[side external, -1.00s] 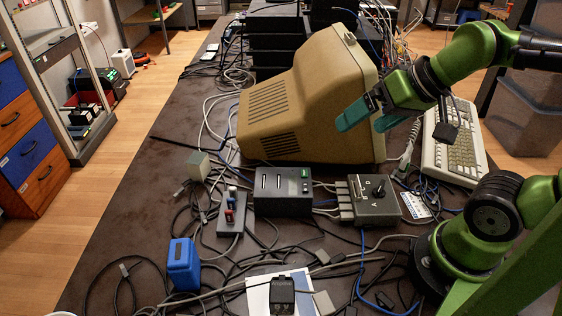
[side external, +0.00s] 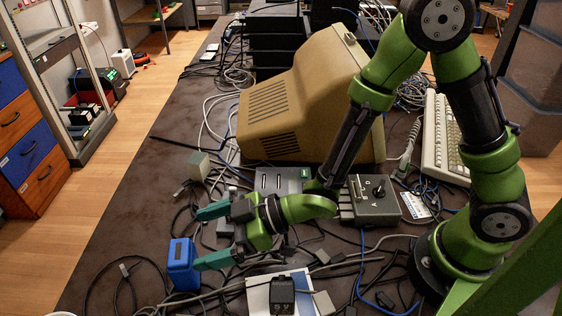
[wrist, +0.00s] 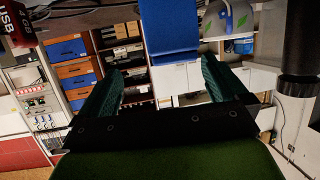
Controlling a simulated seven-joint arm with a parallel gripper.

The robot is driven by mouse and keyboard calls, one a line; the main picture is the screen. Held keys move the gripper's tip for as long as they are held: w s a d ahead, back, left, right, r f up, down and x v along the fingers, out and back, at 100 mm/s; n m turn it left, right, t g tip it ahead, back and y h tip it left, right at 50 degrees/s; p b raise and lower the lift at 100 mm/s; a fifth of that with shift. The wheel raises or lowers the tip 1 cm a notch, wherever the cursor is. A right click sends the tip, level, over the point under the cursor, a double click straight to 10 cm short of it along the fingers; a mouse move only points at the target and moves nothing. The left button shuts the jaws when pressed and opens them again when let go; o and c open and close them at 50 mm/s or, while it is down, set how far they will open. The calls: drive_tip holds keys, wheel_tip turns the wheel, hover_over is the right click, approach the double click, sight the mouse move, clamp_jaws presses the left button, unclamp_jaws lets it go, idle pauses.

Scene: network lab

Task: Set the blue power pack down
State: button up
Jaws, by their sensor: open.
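The blue power pack (side external: 180,266) stands upright on the dark table at the front left, among cables. My gripper (side external: 198,238) is open and empty, low over the table just right of the pack, with its green fingers pointing left. The tip of the nearer finger is close to the pack's right side; whether they touch I cannot tell. In the wrist view a blue block, seemingly the power pack (wrist: 174,30), shows ahead between the two open fingers (wrist: 165,82). My wrist hides part of the small switch box behind it.
Loose cables cover the table (side external: 120,215) around the pack. A beige monitor (side external: 300,110) and a grey box with a knob (side external: 374,205) stand behind my gripper. A black adapter (side external: 282,295) lies on a sheet in front.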

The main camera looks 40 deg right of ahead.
sight(171, 258)
drive_tip(key=shift+s+a+f+g+y, duration=0.3)
drive_tip(key=shift+s+a, duration=0.15)
drive_tip(key=shift+a, duration=0.1)
drive_tip(key=shift+a+f, duration=0.1)
drive_tip(key=shift+a, duration=0.25)
drive_tip(key=x, duration=0.7)
drive_tip(key=shift+c, duration=0.3)
